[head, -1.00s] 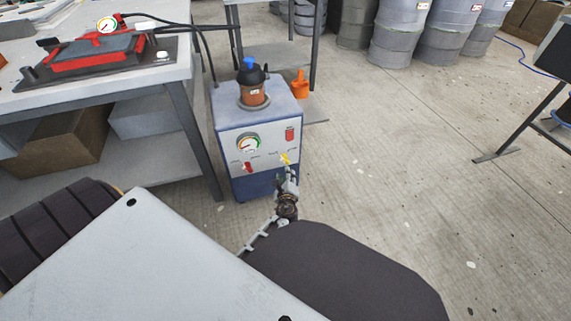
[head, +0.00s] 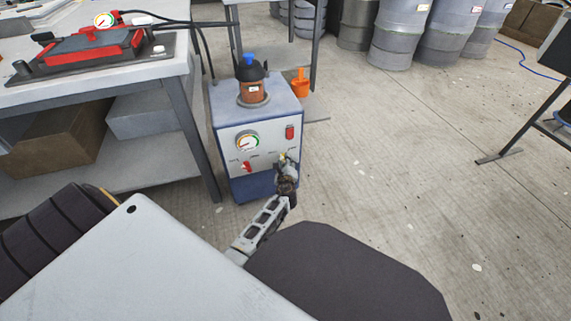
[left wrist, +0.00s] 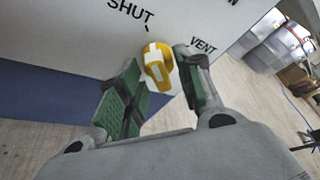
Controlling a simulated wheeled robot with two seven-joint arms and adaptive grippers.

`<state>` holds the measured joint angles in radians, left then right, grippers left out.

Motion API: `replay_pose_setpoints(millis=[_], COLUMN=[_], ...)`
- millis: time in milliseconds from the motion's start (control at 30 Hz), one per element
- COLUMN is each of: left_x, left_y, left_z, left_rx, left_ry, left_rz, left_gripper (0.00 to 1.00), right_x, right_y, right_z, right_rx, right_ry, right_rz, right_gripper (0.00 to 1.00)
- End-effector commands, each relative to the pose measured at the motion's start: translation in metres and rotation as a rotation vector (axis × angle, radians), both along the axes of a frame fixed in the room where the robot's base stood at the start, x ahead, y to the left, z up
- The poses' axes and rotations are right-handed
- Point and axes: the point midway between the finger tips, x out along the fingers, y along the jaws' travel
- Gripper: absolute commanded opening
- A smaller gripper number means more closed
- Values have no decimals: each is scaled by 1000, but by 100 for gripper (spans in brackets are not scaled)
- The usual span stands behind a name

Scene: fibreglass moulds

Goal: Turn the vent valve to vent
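The yellow vent valve handle (left wrist: 156,66) is on the front panel of the blue-and-grey pump unit (head: 259,112). In the left wrist view its upper end lies near the tick below the word SHUT, with VENT to its right. My left gripper (left wrist: 160,84) is open, its green-padded fingers on either side of the handle. The right finger is close to it or touching; a narrow gap shows on the left. In the head view my left gripper (head: 284,166) covers most of the handle. My right gripper is not in view.
A red valve handle (head: 247,166) and a gauge (head: 248,141) are to the left on the same panel, with a red switch (head: 290,132) above. A workbench (head: 187,75) stands close on the left.

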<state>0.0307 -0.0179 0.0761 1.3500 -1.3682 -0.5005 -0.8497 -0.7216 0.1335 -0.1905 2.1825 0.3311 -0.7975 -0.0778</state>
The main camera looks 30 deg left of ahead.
Motion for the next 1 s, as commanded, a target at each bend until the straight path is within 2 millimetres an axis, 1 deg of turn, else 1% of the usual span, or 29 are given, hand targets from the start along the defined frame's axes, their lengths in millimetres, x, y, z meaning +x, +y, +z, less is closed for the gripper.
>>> replay_pose_setpoints(millis=[133,500,533,733,767,1000], left_x=[6,8,8,8,8,8], left_y=[4,6,6,6,6,6], left_z=[-2,-2,-2,-2,-2,-2], left_rx=[-1,0,0,0,0,4], left_ry=[-1,0,0,0,0,5], left_rz=[0,0,0,0,0,0], left_gripper=[36,36,34,9,7,7], right_x=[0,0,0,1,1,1], right_y=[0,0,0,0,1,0], right_z=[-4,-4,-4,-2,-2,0], right_rx=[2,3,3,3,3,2], right_ry=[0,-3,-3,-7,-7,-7], right_rz=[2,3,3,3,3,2], right_gripper=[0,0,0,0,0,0])
